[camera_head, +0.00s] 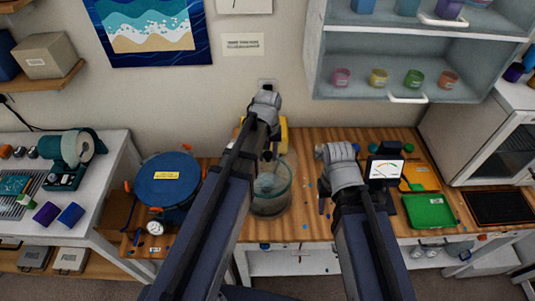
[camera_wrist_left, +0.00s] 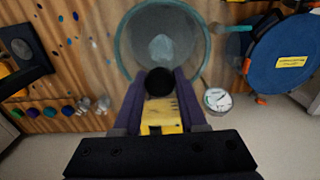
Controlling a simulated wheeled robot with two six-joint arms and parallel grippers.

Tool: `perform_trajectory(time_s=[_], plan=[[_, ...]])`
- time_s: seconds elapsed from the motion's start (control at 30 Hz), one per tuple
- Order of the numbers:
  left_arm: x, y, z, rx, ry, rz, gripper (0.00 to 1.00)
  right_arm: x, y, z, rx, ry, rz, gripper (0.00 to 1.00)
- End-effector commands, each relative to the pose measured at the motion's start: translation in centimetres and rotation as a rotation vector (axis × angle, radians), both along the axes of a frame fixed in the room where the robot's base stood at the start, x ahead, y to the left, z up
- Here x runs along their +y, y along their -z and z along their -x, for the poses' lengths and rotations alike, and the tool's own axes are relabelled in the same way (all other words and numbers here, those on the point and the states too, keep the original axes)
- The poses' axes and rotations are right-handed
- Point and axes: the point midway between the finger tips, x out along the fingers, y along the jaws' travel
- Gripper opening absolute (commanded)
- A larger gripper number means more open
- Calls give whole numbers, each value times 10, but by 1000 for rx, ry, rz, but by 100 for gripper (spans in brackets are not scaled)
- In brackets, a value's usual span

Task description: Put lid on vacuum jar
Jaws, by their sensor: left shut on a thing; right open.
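The clear glass vacuum jar (camera_head: 271,200) stands on the wooden bench, with a teal-tinted rim and a pale cup visible inside. In the left wrist view the round, see-through shape with a teal rim (camera_wrist_left: 121,48) lies beyond my fingers. My left gripper (camera_head: 267,154) is over the jar's back part, shut on a round black knob (camera_wrist_left: 159,82), apparently the lid's. The lid's clear disc is hard to tell from the jar, so I cannot tell whether it touches the rim. My right gripper (camera_head: 324,188) is open and empty, right of the jar.
A blue round pot (camera_head: 168,183) with orange clamps and a dial gauge (camera_head: 155,228) stand left of the jar. A yellow object (camera_head: 284,134) is behind it. A dark-framed meter (camera_head: 385,170) and a green tray (camera_head: 430,211) are on the right. Small coloured drops dot the bench.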

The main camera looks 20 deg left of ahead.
Motion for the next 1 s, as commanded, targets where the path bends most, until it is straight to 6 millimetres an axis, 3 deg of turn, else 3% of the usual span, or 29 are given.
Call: perform_trajectory(time_s=[0.47, 1.0], plan=[[0, 8, 0, 0, 1, 0, 0, 0, 8, 0, 0, 1, 0, 50], [-1, 60, 0, 0, 1, 0, 0, 0, 60, 0, -2, 5, 0, 50]])
